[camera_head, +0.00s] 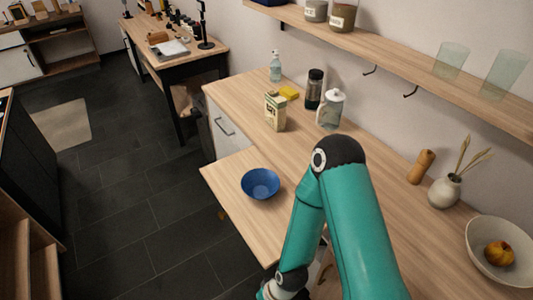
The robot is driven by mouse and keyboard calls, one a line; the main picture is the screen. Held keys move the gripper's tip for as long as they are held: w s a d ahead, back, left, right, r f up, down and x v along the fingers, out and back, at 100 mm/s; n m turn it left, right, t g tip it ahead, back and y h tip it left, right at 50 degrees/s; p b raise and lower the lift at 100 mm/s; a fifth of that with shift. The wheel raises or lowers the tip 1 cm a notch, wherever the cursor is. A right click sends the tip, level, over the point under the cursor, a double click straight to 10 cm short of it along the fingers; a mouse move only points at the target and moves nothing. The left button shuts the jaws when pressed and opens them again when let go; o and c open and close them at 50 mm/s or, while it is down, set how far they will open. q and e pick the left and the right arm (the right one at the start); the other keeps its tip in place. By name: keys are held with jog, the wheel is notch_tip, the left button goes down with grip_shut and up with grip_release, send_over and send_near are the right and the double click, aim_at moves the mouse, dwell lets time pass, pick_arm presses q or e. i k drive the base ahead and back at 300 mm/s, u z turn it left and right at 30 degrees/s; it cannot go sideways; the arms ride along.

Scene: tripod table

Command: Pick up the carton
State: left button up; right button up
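The carton (275,112) is a small cream and green box with printed sides. It stands upright on the wooden counter, near its front edge, left of the glass pitcher. No gripper is near it. My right arm comes in from the bottom right and bends down to the bottom edge, where its wrist is cut off. The fingers of my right gripper do not show. My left arm and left gripper are out of the picture.
Close around the carton are a yellow sponge (289,92), a dark bottle (314,90), a glass pitcher (331,109) and a soap bottle (275,68). A blue bowl (260,184) sits on the lower wooden leaf (222,178). A shelf (400,55) overhangs the counter.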

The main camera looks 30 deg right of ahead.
aim_at(275, 105)
jog(key=u, duration=1.2)
jog(key=i, duration=0.15)
jog(key=z, duration=2.85)
jog(key=k, duration=1.05)
jog(key=u, duration=1.05)
jog(key=i, duration=0.95)
